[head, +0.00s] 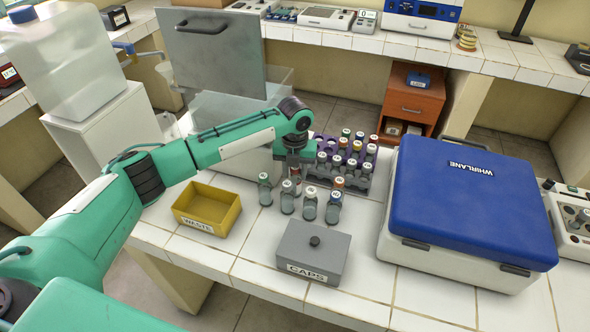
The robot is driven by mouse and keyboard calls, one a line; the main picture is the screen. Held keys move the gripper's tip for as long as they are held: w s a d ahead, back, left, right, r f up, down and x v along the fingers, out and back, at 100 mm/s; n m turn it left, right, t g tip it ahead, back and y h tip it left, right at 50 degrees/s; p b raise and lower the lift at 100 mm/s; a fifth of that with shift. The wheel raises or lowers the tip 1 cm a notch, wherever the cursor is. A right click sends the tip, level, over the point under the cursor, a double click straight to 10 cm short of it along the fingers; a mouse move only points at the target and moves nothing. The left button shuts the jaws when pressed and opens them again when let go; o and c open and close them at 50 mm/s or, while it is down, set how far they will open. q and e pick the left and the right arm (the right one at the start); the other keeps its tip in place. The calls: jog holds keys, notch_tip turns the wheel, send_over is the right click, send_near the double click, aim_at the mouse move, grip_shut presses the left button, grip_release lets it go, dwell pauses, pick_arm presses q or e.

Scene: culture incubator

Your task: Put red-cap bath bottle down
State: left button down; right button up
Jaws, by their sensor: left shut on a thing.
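My left gripper (295,166) reaches in from the left and points down over the white tiled bench, at the near left of the rack. It is shut on a small bottle (296,184), taken to be the red-cap bath bottle. The gripper hides most of its cap, and I cannot tell whether its base touches the bench. Clear bottles stand close around it: one to the left (265,190), one just in front (287,197), and a few to the right (333,207). My right gripper is not in view.
A purple rack (366,184) of capped bottles stands behind and right. A yellow waste bin (207,209) is at left, a grey caps box (313,253) in front, and a blue-lidded Whirlane bath (470,205) at right. Bare tiles lie between bin and caps box.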

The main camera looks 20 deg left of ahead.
pick_arm(q)
jog(key=c, duration=1.1)
grip_release()
jog(key=shift+o, duration=0.8)
jog(key=shift+r, duration=0.25)
notch_tip(320, 180, up, 10)
jog(key=shift+r+b, duration=0.25)
jog(key=shift+b, duration=0.8)
jog(key=shift+r, duration=0.65)
